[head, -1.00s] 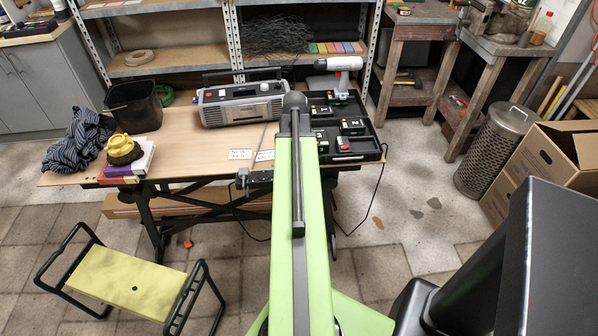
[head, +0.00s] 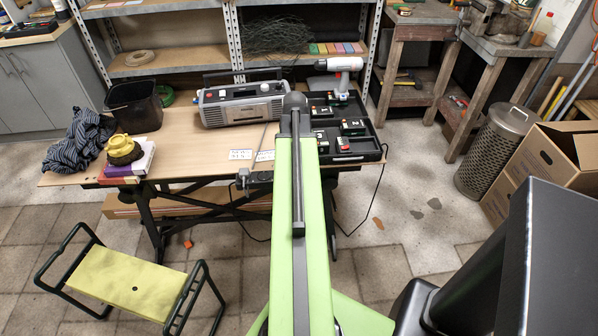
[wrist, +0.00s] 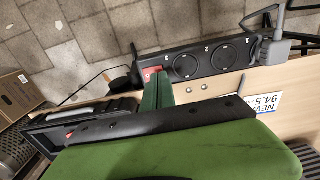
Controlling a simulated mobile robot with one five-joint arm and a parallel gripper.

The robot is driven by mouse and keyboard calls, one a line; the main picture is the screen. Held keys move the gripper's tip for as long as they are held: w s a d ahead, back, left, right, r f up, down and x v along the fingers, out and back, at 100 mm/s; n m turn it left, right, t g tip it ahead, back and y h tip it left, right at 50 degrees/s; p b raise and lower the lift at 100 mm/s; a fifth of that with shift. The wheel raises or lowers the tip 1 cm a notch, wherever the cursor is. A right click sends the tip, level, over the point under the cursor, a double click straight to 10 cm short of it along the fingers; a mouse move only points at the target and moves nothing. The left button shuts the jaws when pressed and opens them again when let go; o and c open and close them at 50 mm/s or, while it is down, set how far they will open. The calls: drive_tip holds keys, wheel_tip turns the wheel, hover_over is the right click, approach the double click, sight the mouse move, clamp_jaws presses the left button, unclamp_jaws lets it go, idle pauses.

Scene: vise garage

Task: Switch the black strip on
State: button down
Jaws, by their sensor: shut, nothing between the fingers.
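The black strip (wrist: 215,58) runs along the table's front edge in the wrist view, with round numbered sockets and a grey plug (wrist: 284,46) at its right end. Its red switch (wrist: 152,72) is at the left end, partly hidden by my gripper. I cannot tell its position or whether it is lit. My gripper (wrist: 158,78) is shut and empty, its green fingers reaching the switch end; I cannot tell whether they touch it. In the head view the strip (head: 257,177) shows left of my arm, which hides its right part and my gripper.
A black tray (head: 372,151) with several small devices lies on the table (head: 205,160), right of my arm. A radio (head: 243,104) and a drill (head: 341,72) stand behind. White cards (head: 240,155) lie near the strip. A yellow-topped kneeler (head: 125,283) stands on the floor at the left.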

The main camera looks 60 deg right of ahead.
drive_tip(key=shift+f+b, duration=0.9)
idle(0.8)
drive_tip(key=shift+r, duration=0.1)
wheel_tip(320, 180, up, 7)
drive_tip(key=p, duration=0.7)
drive_tip(key=w+a+n, duration=0.1)
drive_tip(key=w+a, duration=0.2)
drive_tip(key=w, duration=0.1)
drive_tip(key=w+a+r+n+p, duration=0.1)
drive_tip(key=w+a, duration=0.3)
drive_tip(key=w+a+n, duration=0.1)
drive_tip(key=w+a, duration=0.2)
drive_tip(key=w, duration=0.1)
drive_tip(key=shift+w+a+r+p, duration=0.2)
drive_tip(key=shift+a+r+p, duration=0.05)
drive_tip(key=shift+a+p, duration=0.15)
drive_tip(key=w+a+r+n+p, duration=0.1)
drive_tip(key=w+a+n, duration=0.3)
drive_tip(key=a, duration=0.9)
drive_tip(key=w+a+r+n+p, duration=0.1)
drive_tip(key=w+a+n, duration=0.1)
drive_tip(key=w+a, duration=0.8)
drive_tip(key=s+a+n, duration=0.1)
drive_tip(key=s+a, duration=0.1)
drive_tip(key=a, duration=0.6)
drive_tip(key=s+a+r+n, duration=0.1)
drive_tip(key=s+a, duration=0.1)
drive_tip(key=a, duration=0.6)
drive_tip(key=shift+s+p, duration=0.4)
drive_tip(key=shift+p, duration=0.05)
